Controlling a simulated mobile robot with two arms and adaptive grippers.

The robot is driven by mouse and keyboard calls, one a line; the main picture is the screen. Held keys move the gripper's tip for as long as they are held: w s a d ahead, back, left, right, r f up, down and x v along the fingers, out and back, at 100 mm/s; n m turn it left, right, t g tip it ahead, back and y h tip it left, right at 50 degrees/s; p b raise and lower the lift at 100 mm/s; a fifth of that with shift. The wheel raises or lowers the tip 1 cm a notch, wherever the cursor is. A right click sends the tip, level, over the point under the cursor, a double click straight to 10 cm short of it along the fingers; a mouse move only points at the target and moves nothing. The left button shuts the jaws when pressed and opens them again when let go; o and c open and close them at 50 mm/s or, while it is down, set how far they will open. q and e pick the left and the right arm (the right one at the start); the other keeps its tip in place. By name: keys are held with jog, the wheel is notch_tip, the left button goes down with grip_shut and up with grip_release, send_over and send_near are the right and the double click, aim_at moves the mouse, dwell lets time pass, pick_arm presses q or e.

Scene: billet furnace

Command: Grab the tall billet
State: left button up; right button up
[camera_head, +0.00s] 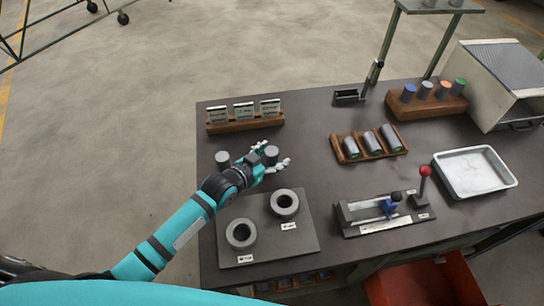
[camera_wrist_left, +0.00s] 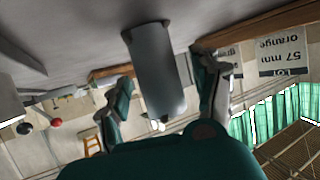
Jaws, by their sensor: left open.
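A grey cylindrical billet (camera_head: 271,152) stands on the dark table between the spread fingers of my left gripper (camera_head: 272,160). In the left wrist view this billet (camera_wrist_left: 155,68) looks long and sits between the two teal fingers, with the gripper (camera_wrist_left: 165,95) open around it. I cannot tell whether a finger touches it. A second grey billet (camera_head: 222,158) stands to the left, beside my left wrist, its lower part partly hidden. From above I cannot tell which of the two is taller. My right gripper is not in view.
A wooden rack with label cards (camera_head: 245,119) is behind the billets. A plate with two ring-shaped holders (camera_head: 305,240) is in front. A wooden tray of lying cylinders (camera_head: 395,154), a lever fixture (camera_head: 360,224) and a white tray (camera_head: 510,183) are to the right.

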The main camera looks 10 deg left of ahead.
pick_arm(q)
jog(key=shift+c, duration=0.5)
grip_shut()
jog(key=shift+w+r, duration=0.1)
jog(key=shift+r, duration=0.05)
jog(key=shift+r, duration=0.1)
